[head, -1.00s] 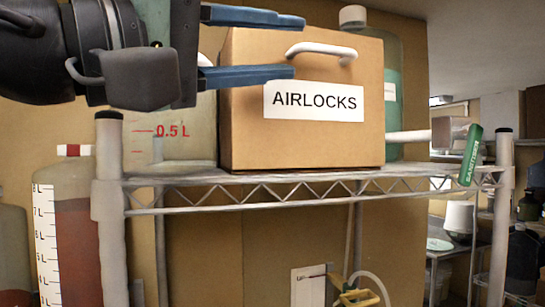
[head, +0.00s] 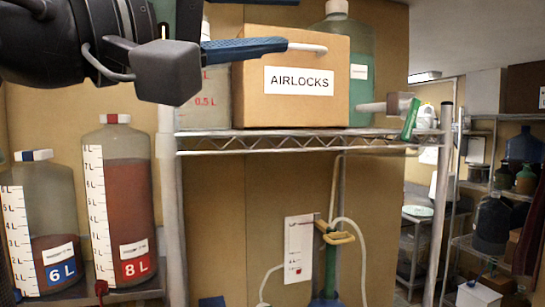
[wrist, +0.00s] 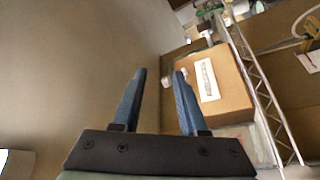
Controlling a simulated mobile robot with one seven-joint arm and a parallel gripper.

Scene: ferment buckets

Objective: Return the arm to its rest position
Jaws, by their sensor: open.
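My gripper (head: 292,22) is at the upper left of the head view, with its arm reaching in from the left. Its blue fingers are apart, and the upper one is mostly cut off by the frame's top edge. The lower finger overlaps the top of the AIRLOCKS box (head: 325,105) in the picture; I cannot tell the gap between them. In the wrist view my gripper (wrist: 160,72) is open with nothing held between the fingers. The box (wrist: 228,100) shows to the right of the fingers there.
The box stands on a wire shelf (head: 300,141) beside a teal jug (head: 362,85) and a 0.5 L container (head: 204,103). The 6 L (head: 60,258) and 8 L (head: 130,215) buckets stand lower left.

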